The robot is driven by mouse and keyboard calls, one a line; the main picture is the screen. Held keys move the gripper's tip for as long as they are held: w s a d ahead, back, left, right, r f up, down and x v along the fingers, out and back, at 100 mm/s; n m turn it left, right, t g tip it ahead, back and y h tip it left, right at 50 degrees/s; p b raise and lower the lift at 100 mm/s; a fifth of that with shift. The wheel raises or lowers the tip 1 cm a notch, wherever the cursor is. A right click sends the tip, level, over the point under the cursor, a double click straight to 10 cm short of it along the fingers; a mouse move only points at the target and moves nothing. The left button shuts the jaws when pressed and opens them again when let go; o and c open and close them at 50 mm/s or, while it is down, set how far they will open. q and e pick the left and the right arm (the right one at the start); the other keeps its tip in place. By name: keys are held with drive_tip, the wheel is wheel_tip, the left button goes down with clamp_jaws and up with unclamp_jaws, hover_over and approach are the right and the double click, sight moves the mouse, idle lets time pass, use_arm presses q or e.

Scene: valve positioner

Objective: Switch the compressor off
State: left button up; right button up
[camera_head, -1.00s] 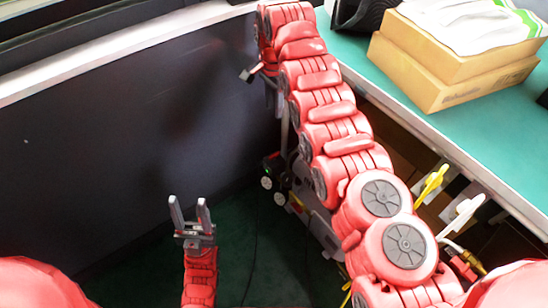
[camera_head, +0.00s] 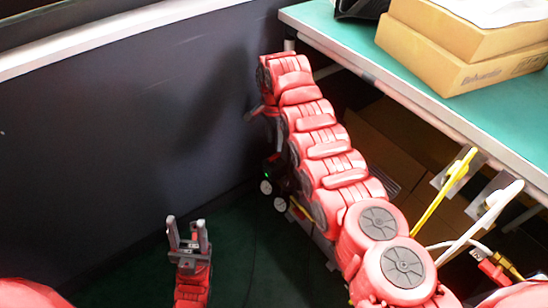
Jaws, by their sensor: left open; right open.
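The compressor (camera_head: 277,169) stands on the floor by the dark wall, under the table's left end. Two round white gauges (camera_head: 266,187) and a small green light show on it; my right arm hides much of it, and I cannot make out its switch. My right gripper (camera_head: 254,113) is at the far end of my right arm, above the compressor and apart from it. It is small, partly hidden, open and empty. My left gripper (camera_head: 188,226) is open and empty, pointing up, low in the picture and left of the compressor.
The table (camera_head: 340,38) has a green top and holds cardboard boxes (camera_head: 462,50). A yellow-handled valve (camera_head: 445,190) and a white-handled valve (camera_head: 482,222) are at its side. The dark wall (camera_head: 90,150) bounds the left; green floor near my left gripper is clear.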

sight(274, 156)
wheel_tip(274, 156, down, 6)
drive_tip(key=shift+f+b, duration=0.25)
drive_tip(key=shift+b, duration=0.75)
clamp_jaws()
